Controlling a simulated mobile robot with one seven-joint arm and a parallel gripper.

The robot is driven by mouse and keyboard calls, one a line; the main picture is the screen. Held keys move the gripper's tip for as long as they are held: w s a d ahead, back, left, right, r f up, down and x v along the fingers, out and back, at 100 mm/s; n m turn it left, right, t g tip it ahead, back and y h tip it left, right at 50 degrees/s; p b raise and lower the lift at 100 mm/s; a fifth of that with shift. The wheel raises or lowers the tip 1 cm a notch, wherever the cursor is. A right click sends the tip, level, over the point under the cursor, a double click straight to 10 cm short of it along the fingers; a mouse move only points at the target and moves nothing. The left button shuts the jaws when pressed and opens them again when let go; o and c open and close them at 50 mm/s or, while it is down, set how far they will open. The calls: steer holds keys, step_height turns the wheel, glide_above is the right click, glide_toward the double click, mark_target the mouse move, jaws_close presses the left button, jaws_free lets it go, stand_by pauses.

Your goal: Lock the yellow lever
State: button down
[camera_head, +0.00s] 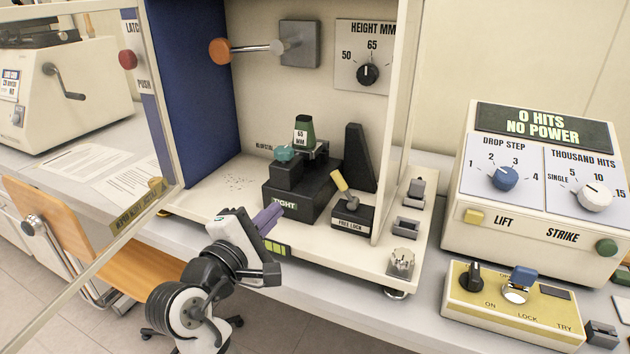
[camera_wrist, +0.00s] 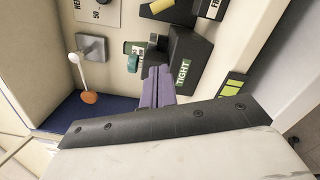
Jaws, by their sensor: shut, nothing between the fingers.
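The yellow lever (camera_head: 340,181) stands tilted up and to the left on a small black base marked FREE LOCK (camera_head: 350,222), inside the machine cabinet. In the wrist view the lever (camera_wrist: 160,6) shows only in part at the top edge. My gripper (camera_head: 268,217), with purple fingers, is shut and empty at the cabinet's front edge, left of the lever and apart from it. In the wrist view my gripper (camera_wrist: 157,75) appears in front of the black block marked TIGHT.
A black clamp block (camera_head: 285,205) with a teal knob and a green 65 MM piece stands left of the lever. A dark wedge (camera_head: 357,158) rises behind it. An open clear door (camera_head: 80,120) is at left. A control box (camera_head: 540,190) stands at right.

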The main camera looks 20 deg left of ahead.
mark_target(313, 198)
steer(key=w, duration=0.3)
steer(key=w+p, duration=0.1)
steer(key=w, duration=0.2)
steer(key=w+d+p, duration=0.1)
steer(key=w, duration=0.2)
steer(key=shift+w+r, duration=0.25)
steer(key=shift+w, duration=0.1)
steer(key=d, duration=0.1)
steer(key=p, duration=0.1)
steer(key=d+r, duration=0.1)
steer(key=shift+w+d+r, duration=0.1)
steer(key=shift+w+d, duration=0.25)
steer(key=shift+w, duration=0.05)
steer(key=shift+d+r, duration=0.1)
steer(key=shift+d, duration=0.25)
steer(key=shift+w+p, duration=0.2)
steer(key=shift+p, duration=0.1)
steer(key=shift+d+r, duration=0.1)
